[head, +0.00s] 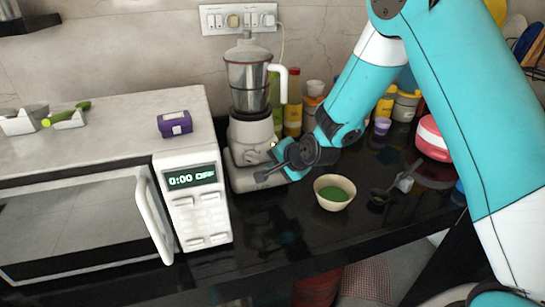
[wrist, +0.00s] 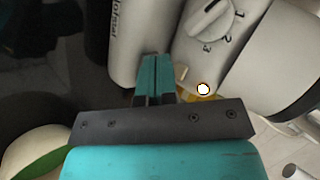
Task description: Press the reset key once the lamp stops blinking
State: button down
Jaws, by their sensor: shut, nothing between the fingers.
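A small round lamp (wrist: 203,89) shows bright white with a dark rim in the wrist view, just right of my fingertips. It sits by the lower part of the mixer grinder (head: 252,135), on or beside a yellow-orange patch (wrist: 208,98) partly hidden by my gripper. One picture cannot tell whether the lamp blinks. I cannot make out a labelled reset key. My gripper (wrist: 155,58) is shut and empty, its teal fingers pointing at the mixer base. In the head view my gripper (head: 277,150) is at the mixer's right side; contact cannot be told.
A bowl with green contents (head: 334,192) stands right of the mixer. A white microwave (head: 100,205) with a purple box (head: 174,124) on top is at left. Bottles and jars line the back wall. The black counter (head: 290,240) is clear in front.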

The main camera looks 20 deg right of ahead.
jog(key=shift+w, duration=0.1)
dwell(0.4)
jog(key=shift+w, duration=0.3)
jog(key=shift+w, duration=0.45)
dwell(0.6)
dwell(0.3)
jog(key=shift+s, duration=0.85)
jog(key=shift+s+b, duration=0.35)
jog(key=shift+s, duration=2.15)
